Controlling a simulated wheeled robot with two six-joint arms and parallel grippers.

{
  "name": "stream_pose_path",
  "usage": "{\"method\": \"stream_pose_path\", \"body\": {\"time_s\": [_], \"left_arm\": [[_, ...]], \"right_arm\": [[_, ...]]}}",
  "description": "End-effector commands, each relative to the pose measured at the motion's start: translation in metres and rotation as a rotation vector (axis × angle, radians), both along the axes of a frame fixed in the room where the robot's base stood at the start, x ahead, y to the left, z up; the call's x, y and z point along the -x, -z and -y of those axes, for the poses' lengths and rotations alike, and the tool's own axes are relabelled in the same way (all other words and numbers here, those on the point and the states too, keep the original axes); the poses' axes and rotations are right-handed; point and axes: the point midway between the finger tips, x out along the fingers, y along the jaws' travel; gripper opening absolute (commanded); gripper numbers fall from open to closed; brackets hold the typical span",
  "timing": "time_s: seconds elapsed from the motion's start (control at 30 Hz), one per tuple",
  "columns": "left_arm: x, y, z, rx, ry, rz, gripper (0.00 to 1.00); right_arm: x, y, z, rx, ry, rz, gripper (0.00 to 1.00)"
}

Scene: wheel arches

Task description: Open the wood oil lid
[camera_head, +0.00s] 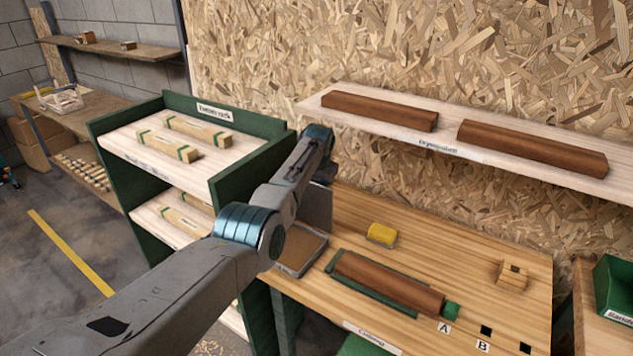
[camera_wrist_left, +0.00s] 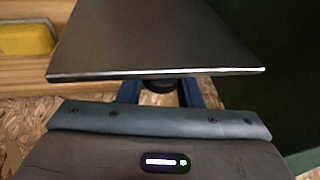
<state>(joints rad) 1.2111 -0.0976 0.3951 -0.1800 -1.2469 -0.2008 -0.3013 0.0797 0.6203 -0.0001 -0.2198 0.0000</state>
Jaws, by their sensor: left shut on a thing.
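The wood oil lid is a dark grey flat panel (camera_head: 318,208) that stands steeply raised at the back of a shallow tray-like box (camera_head: 301,256) on the bench. In the left wrist view the lid (camera_wrist_left: 150,38) fills the upper middle, with a pale near edge. My left gripper (camera_wrist_left: 160,88) is shut on a small dark knob (camera_wrist_left: 158,86) of the lid, between two blue fingers. In the head view my left arm hides part of the box and lid, and the fingertips are hidden. My right gripper is not in view.
A wooden bench (camera_head: 470,262) carries a yellow block (camera_head: 382,234), a brown beam (camera_head: 390,282) on a green holder and a small wooden block (camera_head: 513,275). A green rack (camera_head: 258,158) stands left of the box. A shelf (camera_head: 480,153) with two brown beams hangs above.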

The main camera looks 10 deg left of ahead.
Motion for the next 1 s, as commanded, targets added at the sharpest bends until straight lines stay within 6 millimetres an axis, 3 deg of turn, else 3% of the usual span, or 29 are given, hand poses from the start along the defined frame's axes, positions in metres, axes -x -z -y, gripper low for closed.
{"method": "stream_pose_path", "body": {"time_s": [0.03,0.07,0.13,0.17,0.57,0.8,1.0], "left_arm": [[0.000,0.001,0.001,0.002,0.001,-0.001,0.00],[0.000,0.001,0.001,0.002,0.001,-0.001,0.38],[0.000,0.001,0.001,0.002,0.000,-0.002,0.52],[0.000,0.001,0.001,0.002,0.000,-0.002,0.54],[0.001,-0.003,0.001,0.001,0.000,0.000,0.54],[0.010,-0.025,0.004,0.001,0.001,0.002,0.54],[0.021,-0.054,0.008,0.002,0.000,0.004,0.54]], "right_arm": [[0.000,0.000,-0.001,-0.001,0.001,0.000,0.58],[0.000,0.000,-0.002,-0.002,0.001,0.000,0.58],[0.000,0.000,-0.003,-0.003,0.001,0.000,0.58],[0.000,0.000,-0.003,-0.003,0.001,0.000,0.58],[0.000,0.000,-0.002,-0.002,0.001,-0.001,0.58],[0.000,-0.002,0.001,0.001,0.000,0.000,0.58],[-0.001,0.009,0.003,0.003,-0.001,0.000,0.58]]}}
